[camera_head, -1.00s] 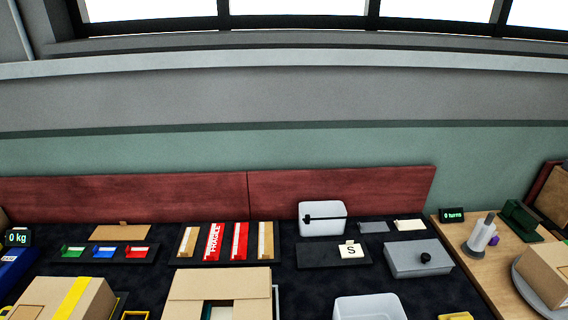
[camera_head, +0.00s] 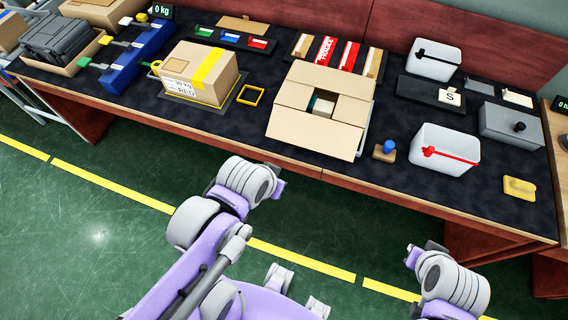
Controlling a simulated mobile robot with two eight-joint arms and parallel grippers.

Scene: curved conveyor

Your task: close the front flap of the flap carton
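The flap carton (camera_head: 353,145) is an open brown box at the middle of the table's front edge. Its front flap (camera_head: 312,134) is folded outward toward me, and the other flaps are spread around the opening. A small pale and teal item (camera_head: 322,106) shows inside. My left gripper (camera_head: 279,190) is in front of the table, below and left of the carton, apart from it. My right gripper (camera_head: 412,256) is lower right, over the floor, away from the table. The fingers of both are too small and turned away to tell their opening.
A taped carton (camera_head: 205,75) stands left, with a yellow square frame (camera_head: 251,95) beside it. A blue-knobbed block (camera_head: 386,150) and a white bin with a red strap (camera_head: 443,148) stand right of the flap carton.

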